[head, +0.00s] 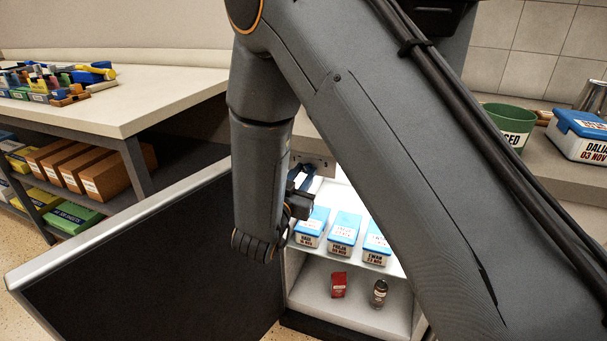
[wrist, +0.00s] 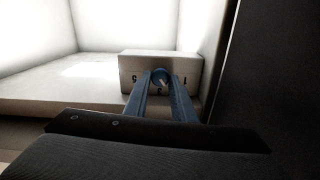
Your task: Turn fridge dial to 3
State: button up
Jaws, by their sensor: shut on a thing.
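The fridge stands open, and its dial housing (head: 318,163) is a pale box high inside it, largely hidden by my arm in the head view. In the wrist view the housing (wrist: 128,66) carries dark numbers; one at the left looks like 5, one at the right like 1, and a mark below the dial is partly covered. The round blue dial (wrist: 160,77) sits between my fingertips, with a pale pointer mark that seems to slant down and right. My gripper (wrist: 160,82) is shut on the dial; it also shows in the head view (head: 301,176).
Blue-lidded boxes (head: 343,234) stand on the fridge's upper shelf, with a red packet (head: 338,284) and a small jar (head: 379,293) below. The open fridge door (head: 150,265) is at the left. A green tub (head: 512,124) and another labelled box (head: 582,137) stand on the right counter.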

jog(key=m, duration=0.6)
jog(key=shift+m+b, duration=0.3)
dwell(0.5)
jog(key=o, duration=1)
jog(key=shift+s, duration=0.1)
jog(key=v, duration=0.7)
jog(key=shift+s+a, duration=0.1)
jog(key=shift+s, duration=0.2)
